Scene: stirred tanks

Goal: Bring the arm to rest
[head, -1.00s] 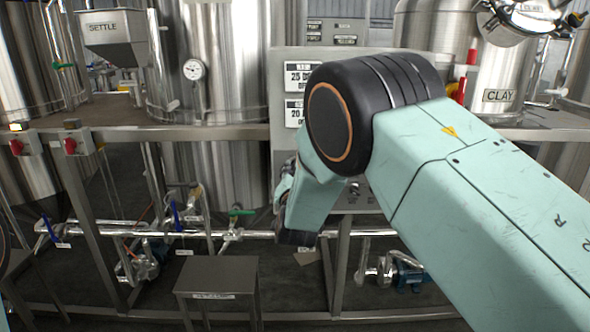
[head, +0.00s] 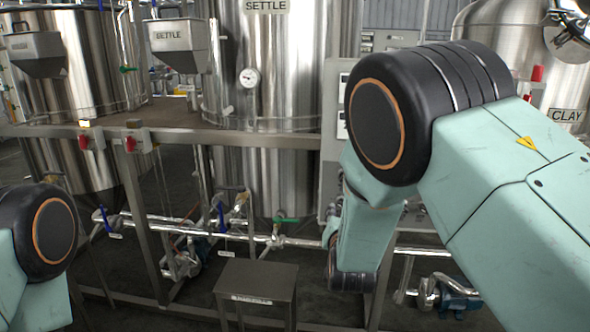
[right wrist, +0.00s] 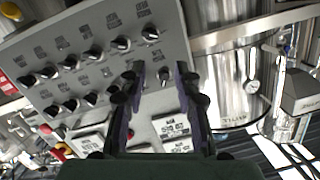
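My right arm (head: 500,170) reaches in from the right in the head view, bent at a black joint, its lower part pointing down in front of the tanks. Its gripper fingers cannot be made out there. In the right wrist view my right gripper (right wrist: 153,75) is open, with its two dark fingers apart and nothing between them. A grey control panel (right wrist: 70,50) with several black knobs shows beyond the fingers; I cannot tell the gap. My left arm (head: 35,250) shows at the lower left; its gripper is out of view.
A steel tank labelled SETTLE (head: 270,80) stands behind a metal frame rail (head: 230,138). Pipes and valves (head: 275,238) run low behind the frame. A small grey stand (head: 255,282) is at the front. A tank labelled CLAY (head: 500,30) is at the right.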

